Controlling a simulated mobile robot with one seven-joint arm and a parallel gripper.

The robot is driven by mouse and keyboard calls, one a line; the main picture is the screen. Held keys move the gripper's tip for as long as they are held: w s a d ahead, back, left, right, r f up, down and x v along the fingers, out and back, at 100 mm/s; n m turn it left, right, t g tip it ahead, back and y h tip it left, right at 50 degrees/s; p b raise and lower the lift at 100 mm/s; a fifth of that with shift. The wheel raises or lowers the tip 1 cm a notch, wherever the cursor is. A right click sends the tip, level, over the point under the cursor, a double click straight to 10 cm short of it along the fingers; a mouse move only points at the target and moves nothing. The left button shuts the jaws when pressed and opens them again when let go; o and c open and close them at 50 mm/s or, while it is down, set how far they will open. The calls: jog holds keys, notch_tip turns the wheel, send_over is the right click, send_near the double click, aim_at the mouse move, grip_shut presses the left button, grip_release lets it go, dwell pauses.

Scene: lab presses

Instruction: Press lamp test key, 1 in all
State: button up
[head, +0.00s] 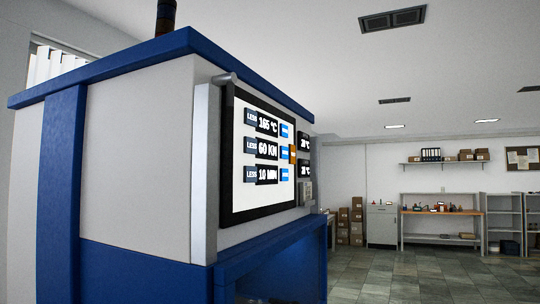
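A blue and light-grey lab press (65,190) fills the left half of the head view, seen at an angle. Its front carries a black-framed white control panel (240,195). The panel has rows reading 165 °C, 60 KN and 10 MIN, each with a "LESS" key at left and a blue key at right. An orange key (292,154) sits at the right edge of the panel, partly cut off by the slant. I cannot read a lamp test label on any key. My gripper is not in view.
A grey vertical bar (204,170) stands along the press's front left of the panel. A dark post (166,15) rises from its top. Stacked cartons (357,222), a grey cabinet (381,225) and a workbench (440,212) stand far back. The tiled floor (400,280) at right is clear.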

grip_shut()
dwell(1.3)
